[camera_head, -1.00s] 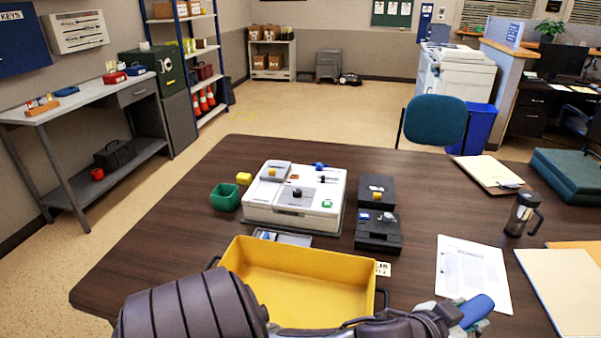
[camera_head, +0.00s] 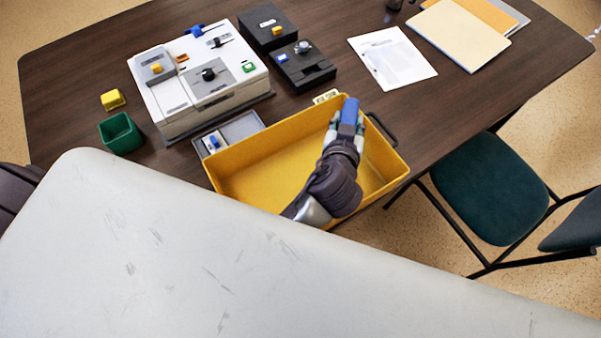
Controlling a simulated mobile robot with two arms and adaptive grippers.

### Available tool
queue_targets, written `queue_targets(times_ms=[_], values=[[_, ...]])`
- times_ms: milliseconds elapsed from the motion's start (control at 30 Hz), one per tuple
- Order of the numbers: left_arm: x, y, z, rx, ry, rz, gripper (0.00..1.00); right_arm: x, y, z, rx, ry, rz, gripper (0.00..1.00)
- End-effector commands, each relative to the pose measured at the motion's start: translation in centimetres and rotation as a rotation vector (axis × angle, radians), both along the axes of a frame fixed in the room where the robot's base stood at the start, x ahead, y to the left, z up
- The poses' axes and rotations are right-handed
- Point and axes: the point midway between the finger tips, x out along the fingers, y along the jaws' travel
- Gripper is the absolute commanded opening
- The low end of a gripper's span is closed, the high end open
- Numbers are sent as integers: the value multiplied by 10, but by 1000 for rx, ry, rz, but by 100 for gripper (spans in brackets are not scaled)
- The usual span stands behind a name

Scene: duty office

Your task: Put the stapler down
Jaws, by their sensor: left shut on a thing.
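My left gripper (camera_head: 343,128) is shut on the blue stapler (camera_head: 350,110). The stapler is held above the right part of the yellow tray (camera_head: 245,173), and in the picture it overlaps the tray's far rim. Its lower part is hidden by the fingers. The tray floor looks empty where it shows; the near side is partly hidden by my arm and body. My right gripper is not in view.
Behind the tray stand a white box device (camera_head: 215,105), black units (camera_head: 303,66) and a small grey tray (camera_head: 240,127). A green cup (camera_head: 120,135) and yellow block (camera_head: 112,99) are at left. Papers (camera_head: 392,57) lie right on the brown table (camera_head: 75,65); a chair (camera_head: 487,188) stands beyond its edge.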

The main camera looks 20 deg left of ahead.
Motion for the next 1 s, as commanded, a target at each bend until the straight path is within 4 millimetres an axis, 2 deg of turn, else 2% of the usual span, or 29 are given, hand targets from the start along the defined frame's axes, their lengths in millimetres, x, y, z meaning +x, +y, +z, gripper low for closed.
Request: queue_targets(times_ms=[67, 133, 400, 600, 767, 1000], values=[[-4, -2, -3, 5, 1, -3, 0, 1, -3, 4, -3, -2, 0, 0], [-10, 6, -10, 10, 1, -3, 0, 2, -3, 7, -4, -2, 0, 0], [-45, 57, -46, 14, 2, -6, 0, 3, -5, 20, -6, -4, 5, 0], [-63, 82, -66, 8, 0, -4, 0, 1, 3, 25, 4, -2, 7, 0], [-67, 88, -74, 5, 0, -3, 0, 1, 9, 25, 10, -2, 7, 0], [-67, 88, -107, 7, 1, -5, 0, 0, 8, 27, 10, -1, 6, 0]])
